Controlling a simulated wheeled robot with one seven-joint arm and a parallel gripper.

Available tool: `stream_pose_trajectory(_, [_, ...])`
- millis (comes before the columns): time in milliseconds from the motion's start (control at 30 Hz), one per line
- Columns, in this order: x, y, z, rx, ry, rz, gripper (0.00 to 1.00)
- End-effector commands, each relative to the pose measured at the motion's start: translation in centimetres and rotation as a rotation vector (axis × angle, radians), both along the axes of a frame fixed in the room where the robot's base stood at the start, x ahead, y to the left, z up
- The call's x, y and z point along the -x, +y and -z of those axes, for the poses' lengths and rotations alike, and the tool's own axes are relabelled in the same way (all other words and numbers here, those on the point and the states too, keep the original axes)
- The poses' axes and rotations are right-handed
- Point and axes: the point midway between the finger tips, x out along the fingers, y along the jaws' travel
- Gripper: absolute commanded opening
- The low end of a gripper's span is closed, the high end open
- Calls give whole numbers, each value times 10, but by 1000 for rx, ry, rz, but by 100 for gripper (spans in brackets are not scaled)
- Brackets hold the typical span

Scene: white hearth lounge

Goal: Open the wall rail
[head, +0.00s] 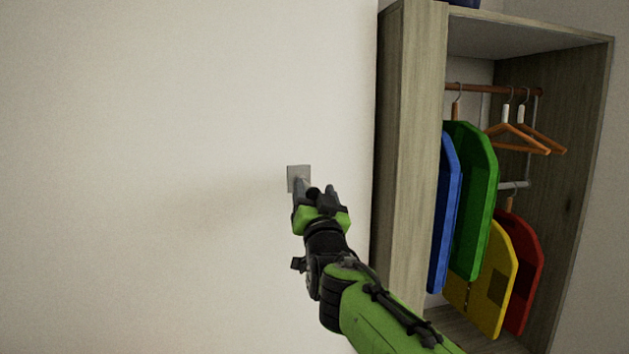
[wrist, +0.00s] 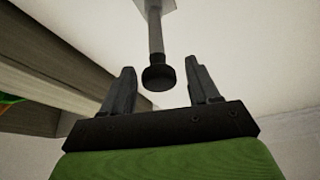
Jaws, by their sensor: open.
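The wall rail shows as a small square metal plate (head: 298,175) on the white wall. In the wrist view a grey rod (wrist: 155,35) comes out from the plate and ends in a black round knob (wrist: 158,77). My gripper (head: 312,190) is in front of the plate in the head view and hides most of the rod. In the wrist view my gripper (wrist: 160,84) is open, with its fingers apart and the knob between the two tips. A gap shows on both sides of the knob, so I see no grip on it.
An open wooden wardrobe (head: 412,140) stands to the right of the plate. It holds blue, green, yellow and red boards (head: 475,190) and orange hangers (head: 518,138) on a rod. The wall to the left is bare.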

Motion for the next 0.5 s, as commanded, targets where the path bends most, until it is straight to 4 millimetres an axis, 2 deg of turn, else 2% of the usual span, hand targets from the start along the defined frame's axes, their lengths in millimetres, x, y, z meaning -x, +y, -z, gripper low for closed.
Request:
stream_pose_trajectory(267, [-2, 0, 1, 1, 0, 0, 59])
stream_pose_trajectory(500, [-2, 0, 1, 1, 1, 0, 22])
